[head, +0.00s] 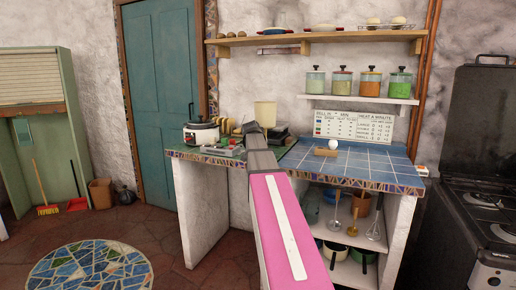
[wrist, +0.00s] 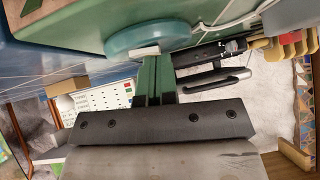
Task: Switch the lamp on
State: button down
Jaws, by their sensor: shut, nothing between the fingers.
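The lamp shows in the head view as a cream shade (head: 265,113) at the back of the left counter part, its lower part hidden behind my arm. In the wrist view, which looks upside down, a round teal base (wrist: 150,37), apparently the lamp's, stands on a green surface. A small white block (wrist: 144,51), perhaps its switch, shows at the base's edge. My gripper (wrist: 154,56) is shut and empty, its green fingers ending right by the white block. I cannot tell whether they touch it. In the head view my arm hides the fingers. No clear glow shows on the shade.
A white cooker (head: 201,132) stands left on the counter. A white cord (wrist: 225,28) runs nearby. The blue tiled counter (head: 365,165) on the right is mostly clear.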

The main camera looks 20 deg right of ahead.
jog(key=shift+f, duration=0.15)
jog(key=shift+f, duration=0.35)
dwell(0.4)
jog(key=shift+s+d+r, duration=0.15)
jog(key=shift+s+d, duration=0.35)
